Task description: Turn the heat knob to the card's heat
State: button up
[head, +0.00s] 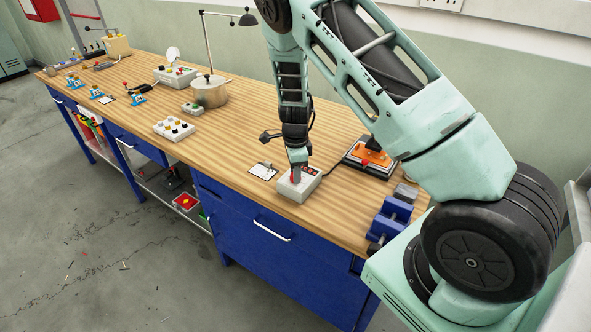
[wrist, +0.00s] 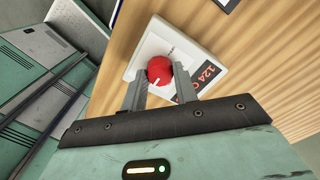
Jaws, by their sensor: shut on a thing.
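The red heat knob (wrist: 159,71) sits on a white control box (wrist: 187,35). My gripper (wrist: 157,77) is shut on the knob, with one grey finger on each side. A white pointer line shows on the knob's face. A dark display (wrist: 203,79) on the box shows red digits that read about 124, upside down in the wrist view. In the head view the box (head: 304,188) stands near the bench's front edge, with my gripper (head: 296,176) coming down on it from above. A small card on a clipboard (head: 263,171) lies left of the box; its writing is too small to read.
A black plate with an orange top (head: 371,155) stands right of the box, joined by a cable. A blue vise (head: 390,219) is at the bench's right end. A metal pot (head: 209,92) and a box of several knobs (head: 174,129) stand farther left.

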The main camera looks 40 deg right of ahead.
dwell(0.4)
jog(key=o, duration=1)
notch_tip(320, 180, up, 18)
jog(key=b, duration=0.2)
jog(key=shift+f+b, duration=0.25)
jog(key=shift+b, duration=0.05)
